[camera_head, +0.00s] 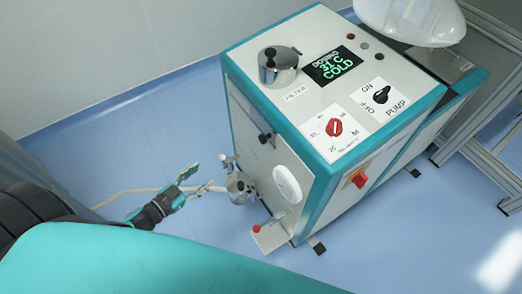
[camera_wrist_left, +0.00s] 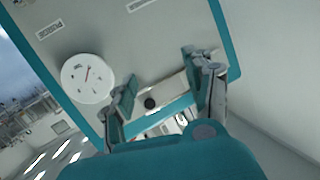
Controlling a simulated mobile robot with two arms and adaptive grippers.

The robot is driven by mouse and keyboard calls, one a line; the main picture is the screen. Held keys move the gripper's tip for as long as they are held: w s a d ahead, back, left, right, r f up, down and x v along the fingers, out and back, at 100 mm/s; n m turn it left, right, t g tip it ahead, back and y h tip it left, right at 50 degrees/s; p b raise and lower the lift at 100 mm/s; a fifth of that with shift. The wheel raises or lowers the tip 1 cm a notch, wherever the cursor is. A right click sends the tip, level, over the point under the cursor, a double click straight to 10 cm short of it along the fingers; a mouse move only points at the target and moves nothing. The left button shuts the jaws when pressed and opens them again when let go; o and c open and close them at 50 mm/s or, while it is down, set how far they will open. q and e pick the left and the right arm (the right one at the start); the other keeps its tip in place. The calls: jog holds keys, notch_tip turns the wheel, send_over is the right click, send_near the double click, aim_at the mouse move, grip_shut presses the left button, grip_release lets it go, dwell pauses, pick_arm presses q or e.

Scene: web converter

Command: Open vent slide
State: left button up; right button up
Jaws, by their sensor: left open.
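The teal and white machine (camera_head: 285,130) has a small black knob (camera_head: 264,138) on its left side panel, which looks like the vent slide's handle. In the left wrist view a black knob (camera_wrist_left: 150,103) on a pale strip shows between the fingers, apart from them; I cannot tell the slide's position. My left gripper (camera_head: 196,180) is open and empty, left of the panel, near a metal pipe fitting. Its two fingers also show in the left wrist view (camera_wrist_left: 160,85). My right gripper is not in view.
A round white gauge (camera_head: 287,184) sits on the same panel. The pipe fitting (camera_head: 240,185) and a plate with a red knob (camera_head: 257,229) stick out low on that side. A metal frame (camera_head: 480,140) stands at right. Blue floor (camera_head: 165,130) is clear at left.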

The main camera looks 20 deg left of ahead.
pick_arm(q)
jog(key=d+r+m+h+b, duration=0.2)
jog(key=d+r+m+h, duration=0.25)
jog(key=r, duration=0.35)
jog(key=h+p, duration=0.1)
jog(key=p, duration=0.1)
send_near(260, 140)
jog(key=x, duration=1)
jog(key=shift+d+r, duration=0.15)
jog(key=shift+d, duration=0.05)
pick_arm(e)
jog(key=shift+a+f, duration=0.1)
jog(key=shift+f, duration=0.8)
pick_arm(q)
jog(key=shift+c, duration=0.2)
grip_shut()
